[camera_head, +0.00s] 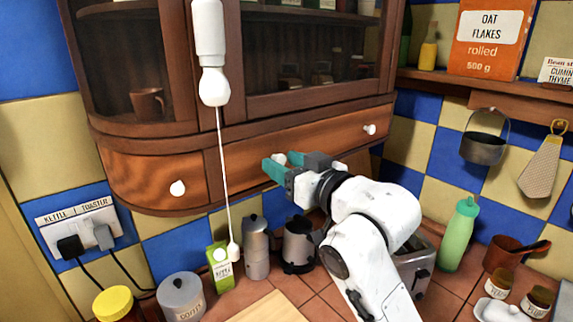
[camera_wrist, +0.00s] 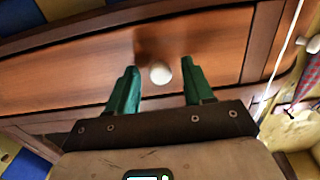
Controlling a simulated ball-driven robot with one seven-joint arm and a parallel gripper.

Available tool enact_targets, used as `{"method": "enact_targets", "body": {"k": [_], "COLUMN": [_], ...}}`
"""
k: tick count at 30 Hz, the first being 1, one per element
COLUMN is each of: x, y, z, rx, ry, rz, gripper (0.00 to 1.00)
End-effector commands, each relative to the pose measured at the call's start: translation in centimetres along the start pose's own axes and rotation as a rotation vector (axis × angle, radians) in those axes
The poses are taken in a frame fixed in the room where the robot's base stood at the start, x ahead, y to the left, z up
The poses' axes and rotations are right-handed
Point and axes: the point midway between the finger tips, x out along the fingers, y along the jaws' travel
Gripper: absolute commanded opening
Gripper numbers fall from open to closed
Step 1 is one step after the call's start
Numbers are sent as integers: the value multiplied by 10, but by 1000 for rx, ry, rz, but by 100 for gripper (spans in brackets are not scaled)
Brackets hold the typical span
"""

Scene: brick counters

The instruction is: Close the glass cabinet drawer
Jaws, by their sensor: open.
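The brown wooden glass cabinet (camera_head: 285,107) hangs on the tiled wall. Its wide drawer (camera_head: 325,139) runs below the glass doors, with a white knob (camera_head: 369,129) near the right end. Another white knob (camera_head: 279,159) shows by my gripper (camera_head: 280,165). In the wrist view, this knob (camera_wrist: 160,73) lies between the two green fingers of my gripper (camera_wrist: 159,72), with a gap on each side. The gripper is open and faces the wide drawer front (camera_wrist: 70,72). I cannot tell how far the drawer stands out, or whether the fingers touch it.
A smaller curved drawer (camera_head: 150,180) with a white knob is at the left. A white pull cord (camera_head: 226,170) hangs in front of the cabinet. Below stand a moka pot (camera_head: 256,248), a green carton (camera_head: 220,268) and a toaster (camera_head: 415,265). A green bottle (camera_head: 459,235) stands right.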

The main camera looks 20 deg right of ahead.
Motion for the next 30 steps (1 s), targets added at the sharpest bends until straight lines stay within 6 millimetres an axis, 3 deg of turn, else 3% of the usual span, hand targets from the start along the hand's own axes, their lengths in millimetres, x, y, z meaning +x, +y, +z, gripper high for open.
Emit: {"method": "enact_targets", "body": {"k": [5, 18, 24, 30], "x": [-13, -91, -106, -107], "y": [0, 1, 0, 0], "z": [2, 2, 1, 0], "rx": [2, 1, 0, 0], "ry": [1, 3, 0, 0], "rz": [0, 2, 0, 0], "gripper": [52, 52, 52, 52]}}
